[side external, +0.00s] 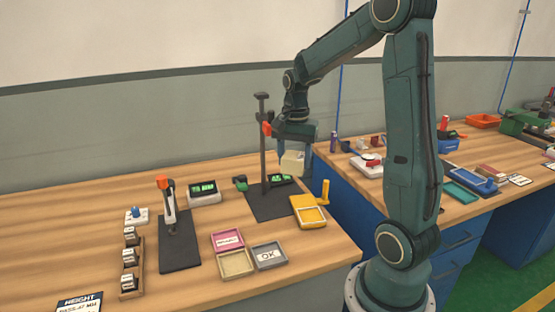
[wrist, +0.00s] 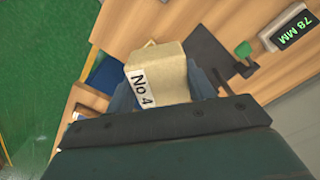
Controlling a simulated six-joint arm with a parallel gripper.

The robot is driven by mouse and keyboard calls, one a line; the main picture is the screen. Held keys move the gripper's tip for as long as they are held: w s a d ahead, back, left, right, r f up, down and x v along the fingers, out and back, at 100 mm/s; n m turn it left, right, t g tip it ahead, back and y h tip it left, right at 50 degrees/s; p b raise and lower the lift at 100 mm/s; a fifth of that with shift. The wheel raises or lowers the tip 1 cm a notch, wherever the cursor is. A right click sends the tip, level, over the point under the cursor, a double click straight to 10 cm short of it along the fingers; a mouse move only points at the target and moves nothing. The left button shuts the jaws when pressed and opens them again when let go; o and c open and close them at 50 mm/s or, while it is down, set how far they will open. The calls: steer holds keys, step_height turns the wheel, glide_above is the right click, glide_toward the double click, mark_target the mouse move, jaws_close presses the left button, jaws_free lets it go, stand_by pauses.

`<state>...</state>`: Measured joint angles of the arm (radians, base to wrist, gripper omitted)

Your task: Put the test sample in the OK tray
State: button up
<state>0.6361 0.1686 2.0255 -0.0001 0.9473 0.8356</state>
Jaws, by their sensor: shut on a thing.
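My gripper (side external: 293,152) is shut on a pale beige block (side external: 292,164), held in the air near the height stand on the right side of the near bench. In the wrist view the block (wrist: 160,68) sits between the fingers and carries a white label reading "No 4". The grey OK tray (side external: 284,262) lies on the bench near its front edge, below and left of the block. Its "OK" label shows and no block is in it.
A pink tray (side external: 214,243) and a beige tray (side external: 237,273) adjoin the OK tray. A yellow tray (side external: 311,225) and the dark height stand (side external: 263,140) are near the gripper. A display (wrist: 290,27) reads "78 MM". A gap separates the two benches.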

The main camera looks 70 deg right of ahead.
steer(key=w+a+m, duration=0.2)
steer(key=a+m, duration=0.8)
steer(key=a, duration=0.2)
steer(key=shift+a+f, duration=0.2)
steer(key=shift+f, duration=0.25)
step_height(320, 180, down, 16)
steer(key=shift+f, duration=0.1)
stand_by(0.5)
steer(key=shift+f, duration=1.9)
steer(key=shift+f, duration=0.1)
steer(key=o, duration=1)
steer(key=shift+o, duration=0.3)
